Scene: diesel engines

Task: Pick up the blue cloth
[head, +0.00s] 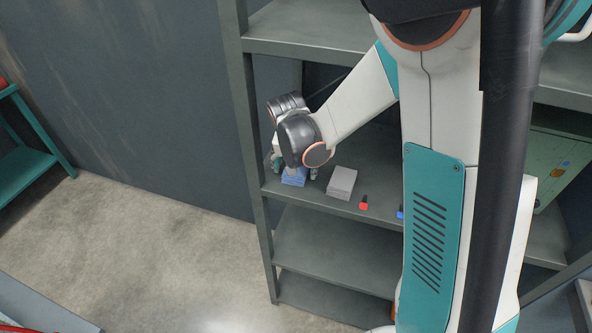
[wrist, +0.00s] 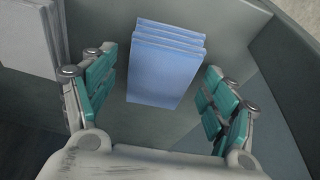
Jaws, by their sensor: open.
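The blue cloth (wrist: 163,72) is a folded stack lying on a grey shelf. In the wrist view it sits between and just beyond the two teal-padded fingers of my gripper (wrist: 158,100), which is open. Gaps show between the cloth and both fingers. In the head view the blue cloth (head: 293,179) shows under my gripper (head: 294,172) near the left end of the shelf. My wrist hides part of the cloth and most of the fingers there.
A grey-white folded stack (head: 341,183) lies right of the blue cloth, close to my left finger in the wrist view. A red item (head: 364,203) and a blue item (head: 400,212) lie farther right. A shelf post (head: 252,130) stands left, and another shelf board (head: 310,38) is above.

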